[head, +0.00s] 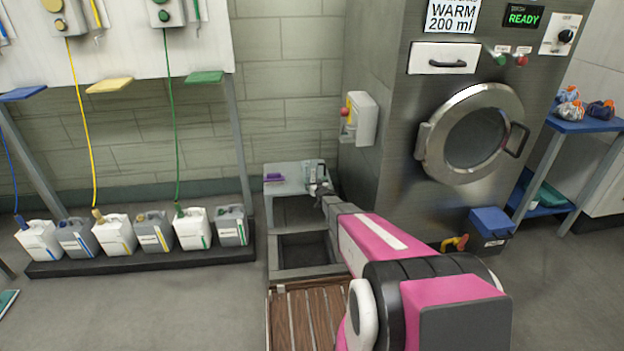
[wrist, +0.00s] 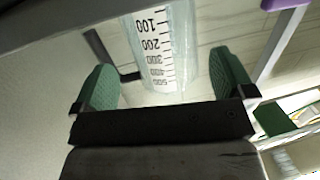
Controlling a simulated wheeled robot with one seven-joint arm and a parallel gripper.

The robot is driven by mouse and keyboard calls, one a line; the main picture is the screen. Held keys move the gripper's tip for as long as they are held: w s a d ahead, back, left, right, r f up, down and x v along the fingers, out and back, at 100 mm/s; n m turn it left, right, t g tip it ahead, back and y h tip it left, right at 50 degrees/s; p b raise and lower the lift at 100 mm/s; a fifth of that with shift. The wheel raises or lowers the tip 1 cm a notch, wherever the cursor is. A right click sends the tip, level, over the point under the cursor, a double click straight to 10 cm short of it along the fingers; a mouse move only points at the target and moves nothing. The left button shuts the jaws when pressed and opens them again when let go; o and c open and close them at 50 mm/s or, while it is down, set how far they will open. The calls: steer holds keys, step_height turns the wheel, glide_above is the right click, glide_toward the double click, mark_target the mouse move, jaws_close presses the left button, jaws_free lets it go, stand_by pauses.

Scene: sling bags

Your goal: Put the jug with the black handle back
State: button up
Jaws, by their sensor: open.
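A clear measuring jug (head: 311,169) stands on the grey ledge (head: 287,184) of the sink unit, just beyond my gripper (head: 318,187). In the wrist view the jug (wrist: 158,50) shows a printed scale from 100 downward in the picture. A dark bar (wrist: 127,76) shows beside it; I cannot tell whether it is the black handle. My gripper (wrist: 164,82) is open, with its green pads on either side of the jug and a visible gap at each side. The jug's far end is cut off by the picture edge.
A purple item (head: 274,177) lies on the ledge left of the jug. A wall dispenser (head: 362,118) and the big steel machine (head: 395,150) stand close on the right. Several canisters (head: 153,233) stand on a low plinth at left.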

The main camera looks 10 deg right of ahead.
steer(key=s+r+g+h, duration=0.1)
steer(key=s+r+g, duration=0.4)
steer(key=s, duration=1.1)
steer(key=s+a+r+m+g+h, duration=0.1)
steer(key=s+r+g, duration=0.5)
steer(key=s, duration=1.1)
steer(key=s+r+m+g+h, duration=0.1)
steer(key=s+r+g, duration=0.5)
steer(key=s, duration=1.1)
step_height(320, 180, up, 3)
steer(key=shift+a+f, duration=0.15)
steer(key=shift+f, duration=0.05)
